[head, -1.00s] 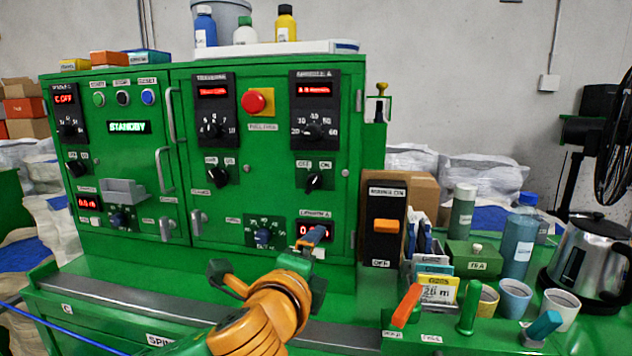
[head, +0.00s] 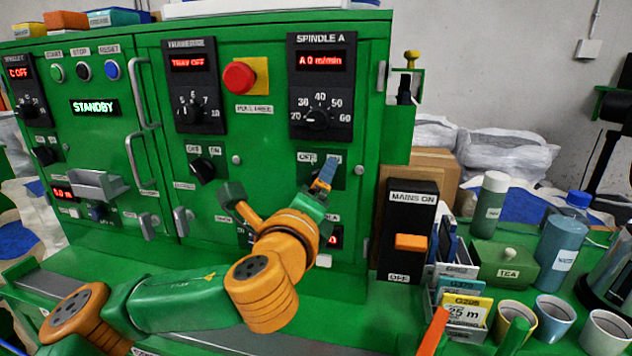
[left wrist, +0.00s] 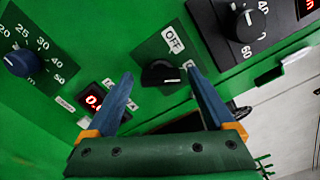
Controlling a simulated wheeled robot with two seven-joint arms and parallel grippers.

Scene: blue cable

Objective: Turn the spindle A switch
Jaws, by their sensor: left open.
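The black spindle A switch knob (left wrist: 162,73) sits on a dark green plate with an OFF label in the left wrist view. It lies between the two blue fingertips of my left gripper (left wrist: 160,80), which is open; I cannot tell whether either finger touches it. In the head view my left gripper (head: 324,178) is in front of the switch plate (head: 304,166) and hides the knob. The SPINDLE A panel (head: 345,95) above it reads 0 m/min and has a black speed dial (head: 318,119). My right gripper is not in view.
A red push button (head: 239,77) and a second OFF/ON switch (head: 202,170) are to the left on the green cabinet. The MAINS box (head: 410,215) stands at the right. A tea box (head: 503,265), bottles and cups stand further right.

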